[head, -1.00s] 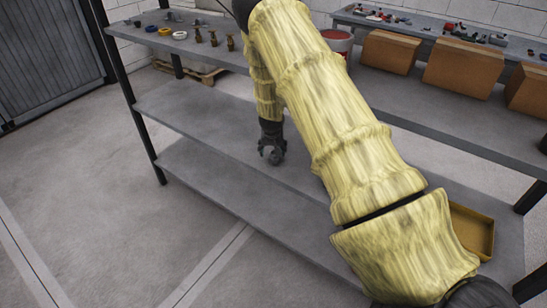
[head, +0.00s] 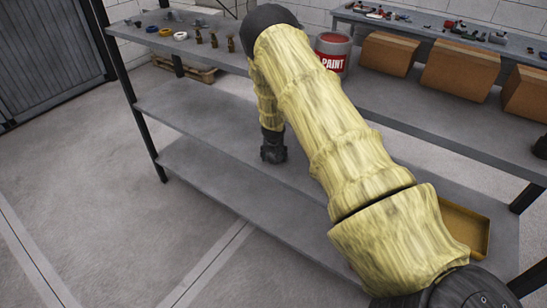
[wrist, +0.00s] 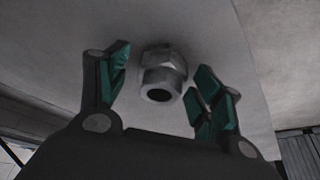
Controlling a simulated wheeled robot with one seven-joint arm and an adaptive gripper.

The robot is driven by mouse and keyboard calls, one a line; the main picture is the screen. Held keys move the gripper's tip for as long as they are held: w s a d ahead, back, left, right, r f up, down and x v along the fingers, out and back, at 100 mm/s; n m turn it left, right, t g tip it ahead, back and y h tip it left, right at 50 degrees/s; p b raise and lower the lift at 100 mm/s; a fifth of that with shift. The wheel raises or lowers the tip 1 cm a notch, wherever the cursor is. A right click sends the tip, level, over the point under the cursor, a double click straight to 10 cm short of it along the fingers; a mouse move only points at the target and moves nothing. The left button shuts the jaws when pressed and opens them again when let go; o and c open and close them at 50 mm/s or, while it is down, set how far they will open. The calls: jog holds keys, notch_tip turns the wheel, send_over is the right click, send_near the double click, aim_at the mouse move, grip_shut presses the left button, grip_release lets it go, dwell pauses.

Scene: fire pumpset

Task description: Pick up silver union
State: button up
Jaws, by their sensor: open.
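The silver union (wrist: 162,73) is a grey hex fitting with a dark round bore. In the wrist view it sits on a grey shelf surface, ahead of and between my fingertips. My gripper (wrist: 160,88) is open, with green-padded fingers on both sides of the union; I see gaps on both sides and no clear contact. In the head view my gripper (head: 273,157) hangs over the middle shelf (head: 205,132), and the union is hidden there behind it.
Several small brass and coloured fittings (head: 198,36) stand on the top shelf at the left. A paint bucket (head: 333,52) and cardboard boxes (head: 460,68) stand at the right. A yellow tray (head: 464,228) lies on the lower right. The middle shelf left of my gripper is bare.

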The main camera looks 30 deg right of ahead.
jog(key=c, duration=1.4)
jog(key=shift+r, duration=0.1)
